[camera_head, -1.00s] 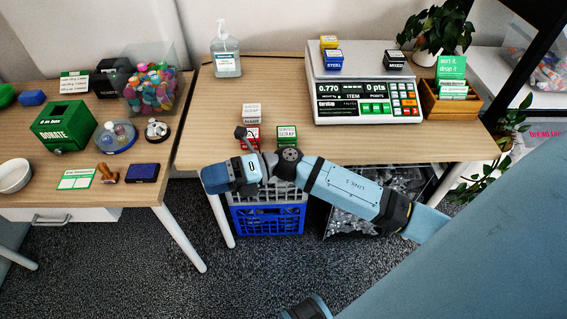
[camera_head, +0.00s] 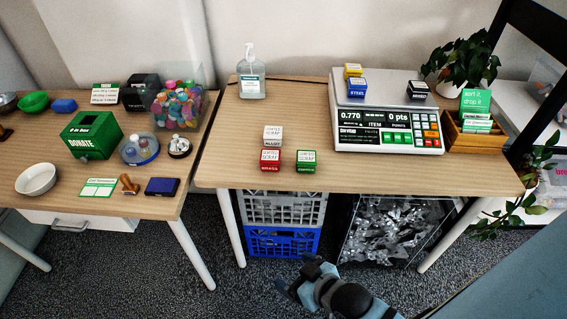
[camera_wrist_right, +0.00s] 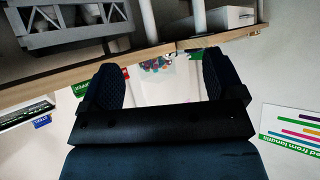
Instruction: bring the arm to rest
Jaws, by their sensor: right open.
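My right gripper (camera_head: 302,278) is low in front of the right table, over the carpet, with nothing in it. In the right wrist view the same gripper (camera_wrist_right: 163,78) shows its two dark fingers wide apart with empty space between them. That view looks upside down, with the table edge (camera_wrist_right: 150,52) beyond the fingers. In the head view my right arm is folded down near the bottom edge, clear of the right table (camera_head: 400,176). My left gripper is not in view.
White, red and green cubes (camera_head: 305,160) stand near the right table's front edge. A scale (camera_head: 388,125) holds several small boxes. A sanitizer bottle (camera_head: 252,80) stands behind. Under the table are a blue crate (camera_head: 283,243) and a bin of metal scrap (camera_head: 385,232).

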